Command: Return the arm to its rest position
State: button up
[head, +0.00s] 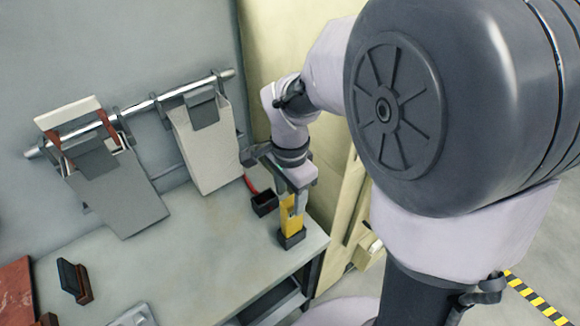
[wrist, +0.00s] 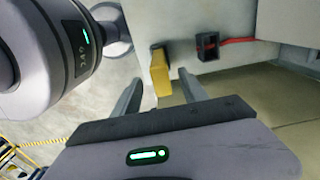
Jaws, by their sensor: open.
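My arm reaches from the right of the head view down to the right end of the grey table (head: 190,260). My gripper (head: 300,205) is just above and beside a yellow block-like object (head: 290,222) that stands upright in a small dark holder (head: 291,239). In the wrist view my gripper (wrist: 160,92) has its two fingers spread apart. The yellow object (wrist: 160,75) shows beyond the fingertips, between them in the picture. Nothing is held between the fingers.
A second dark holder (head: 264,203) with a red item stands behind. A rail (head: 150,106) on the wall carries hanging plates (head: 208,145). A dark clamp-like item (head: 74,280) and a red-brown slab (head: 16,290) lie at the left. The table's middle is clear.

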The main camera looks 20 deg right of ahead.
notch_tip(320, 180, up, 8)
jog(key=p, duration=0.2)
jog(key=s+a+f+n+t+y+b, duration=0.1)
jog(key=s+a+n+t+b, duration=0.1)
jog(key=s+n+b, duration=0.3)
jog(key=s+a+f+n+t+y+b, duration=0.1)
jog(key=s+a+f+n+t+b, duration=0.1)
jog(key=s+n+b, duration=0.3)
jog(key=s+t, duration=0.1)
jog(key=s, duration=0.2)
jog(key=shift+t, duration=0.4)
jog(key=shift+w, duration=0.1)
dwell(0.8)
